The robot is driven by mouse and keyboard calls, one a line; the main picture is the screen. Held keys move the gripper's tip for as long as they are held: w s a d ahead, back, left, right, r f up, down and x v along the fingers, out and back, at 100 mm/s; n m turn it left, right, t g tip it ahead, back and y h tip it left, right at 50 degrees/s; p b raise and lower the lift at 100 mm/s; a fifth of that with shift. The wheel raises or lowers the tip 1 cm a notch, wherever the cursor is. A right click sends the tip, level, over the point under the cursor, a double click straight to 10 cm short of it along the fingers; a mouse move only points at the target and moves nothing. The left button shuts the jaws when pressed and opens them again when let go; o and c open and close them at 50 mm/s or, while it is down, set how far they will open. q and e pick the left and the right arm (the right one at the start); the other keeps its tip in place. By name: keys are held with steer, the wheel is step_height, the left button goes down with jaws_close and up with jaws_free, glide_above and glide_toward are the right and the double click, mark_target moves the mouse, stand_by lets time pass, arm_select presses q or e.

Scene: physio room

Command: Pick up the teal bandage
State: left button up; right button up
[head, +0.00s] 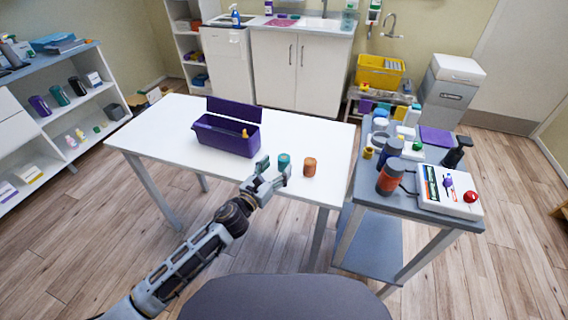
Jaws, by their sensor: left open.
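The teal bandage (284,161) is a small upright roll on the white table (180,119), near its front edge. My left gripper (273,168) is open, with its fingers at the near side of the teal bandage. I cannot tell whether they touch it. An orange-brown roll (309,167) stands just right of the teal bandage. My right gripper is not in the head view.
A purple box (226,138) with its lid up stands on the table, left of the bandage. A blue-grey cart (372,198) crowded with bottles stands at the right. A dark grey rounded surface (285,298) is at the bottom. The table's left part is clear.

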mark_target(281, 162)
arm_select(q)
steer(key=shift+w, duration=0.1)
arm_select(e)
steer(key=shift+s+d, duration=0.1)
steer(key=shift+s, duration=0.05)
arm_select(q)
steer(key=shift+w+d+r, duration=0.1)
steer(key=shift+w+d, duration=0.15)
steer(key=shift+w, duration=0.1)
steer(key=shift+x, duration=0.75)
steer(key=shift+w+d, duration=0.4)
steer(key=shift+w, duration=0.2)
steer(key=shift+w+d, duration=0.3)
steer(key=shift+w, duration=0.25)
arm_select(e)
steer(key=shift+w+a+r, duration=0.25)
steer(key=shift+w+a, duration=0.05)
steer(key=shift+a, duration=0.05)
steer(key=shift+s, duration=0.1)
arm_select(q)
steer(key=shift+c, duration=0.5)
